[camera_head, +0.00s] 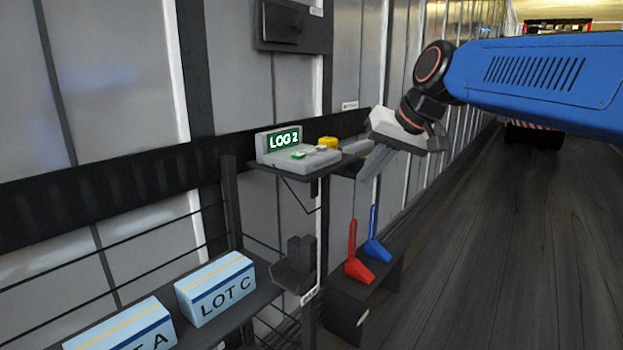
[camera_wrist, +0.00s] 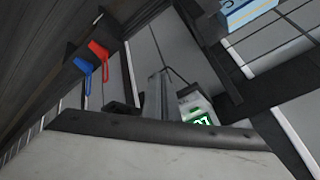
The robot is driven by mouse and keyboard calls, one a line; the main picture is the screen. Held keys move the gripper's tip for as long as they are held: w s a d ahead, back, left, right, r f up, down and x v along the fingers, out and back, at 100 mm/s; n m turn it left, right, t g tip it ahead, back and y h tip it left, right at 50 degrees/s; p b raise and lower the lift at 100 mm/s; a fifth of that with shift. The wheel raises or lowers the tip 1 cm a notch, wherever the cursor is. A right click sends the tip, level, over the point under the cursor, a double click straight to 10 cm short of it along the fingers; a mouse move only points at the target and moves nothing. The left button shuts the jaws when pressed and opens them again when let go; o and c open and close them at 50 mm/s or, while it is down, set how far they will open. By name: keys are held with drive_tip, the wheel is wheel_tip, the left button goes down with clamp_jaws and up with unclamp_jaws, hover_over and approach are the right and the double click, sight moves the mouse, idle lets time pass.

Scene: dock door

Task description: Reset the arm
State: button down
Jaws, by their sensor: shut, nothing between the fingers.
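My arm reaches in from the right in the head view. My gripper (camera_head: 370,170) is shut and empty, pointing down and left, just right of a small wall shelf. Its grey fingers (camera_wrist: 155,97) also show in the wrist view, pressed together. On the shelf sits a grey log box (camera_head: 300,155) with a green "LOG 2" screen and a yellow button (camera_head: 327,142). The log box shows in the wrist view too (camera_wrist: 196,106), next to the fingers. I cannot tell whether the fingers touch the shelf edge.
Below are a red scoop-like tool (camera_head: 357,265) and a blue one (camera_head: 376,248) on a dark stand (camera_head: 345,295). A rack at lower left holds a LOT C box (camera_head: 215,290) and another box (camera_head: 125,328). A vehicle (camera_head: 545,130) stands far back. The floor at right is clear.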

drive_tip(key=s+d+f+h, duration=0.1)
drive_tip(key=s+d+f, duration=0.4)
drive_tip(key=s+f, duration=0.3)
drive_tip(key=s+d+f+h, duration=0.2)
drive_tip(key=s+d+f, duration=0.4)
drive_tip(key=s+f, duration=0.3)
drive_tip(key=s+d+f+m+h, duration=0.1)
drive_tip(key=s+d+f, duration=0.4)
drive_tip(key=s+f, duration=0.4)
drive_tip(key=shift+s+d+g+h, duration=0.15)
drive_tip(key=shift+d+g+h, duration=0.15)
drive_tip(key=shift+d+h, duration=0.1)
